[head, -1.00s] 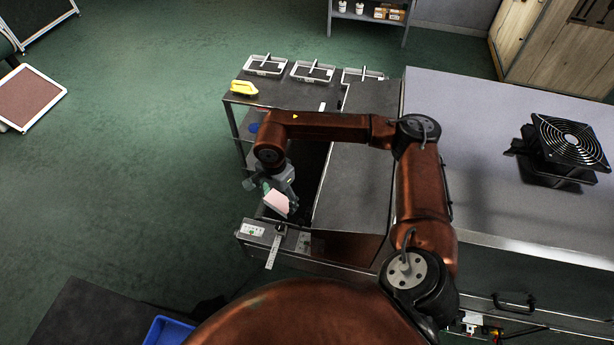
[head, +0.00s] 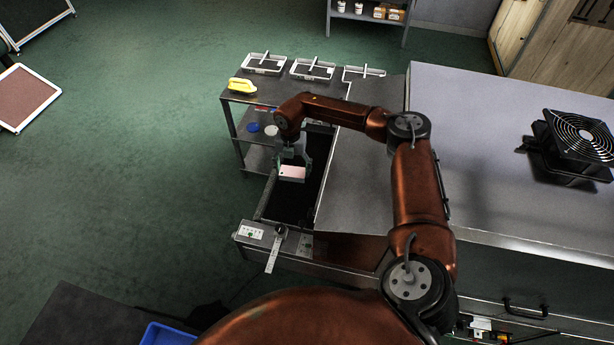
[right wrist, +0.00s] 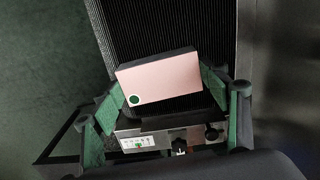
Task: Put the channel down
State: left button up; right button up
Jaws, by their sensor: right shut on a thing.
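The channel (head: 291,173) is a pale pink block, seen from above, with a dark green dot near one corner. My right gripper (head: 293,168) is shut on it and holds it over the dark opening at the dryer's left end. In the right wrist view the channel (right wrist: 160,78) sits between the green finger pads, slightly tilted in the picture. The black ribbed belt (right wrist: 170,28) lies behind it. I cannot tell how far the channel is above the belt. My left gripper is not in view.
The dryer's grey housing (head: 350,185) borders the opening on the right. A metal end bar (head: 262,233) with a label lies at the near side. Several white trays (head: 264,64) and a yellow object (head: 241,86) stand on the shelf unit behind. A black fan (head: 575,140) sits at right.

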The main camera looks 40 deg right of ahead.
jog(key=shift+w+d+f+m, duration=0.2)
jog(key=shift+w+f+m, duration=0.05)
jog(key=shift+m, duration=0.15)
jog(key=shift+f, duration=0.3)
notch_tip(320, 180, down, 6)
jog(key=shift+f, duration=0.1)
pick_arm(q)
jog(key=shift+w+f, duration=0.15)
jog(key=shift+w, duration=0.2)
pick_arm(e)
jog(key=shift+d+f, duration=0.1)
jog(key=shift+f, duration=1.45)
jog(key=o, duration=1.3)
jog(key=shift+f, duration=0.1)
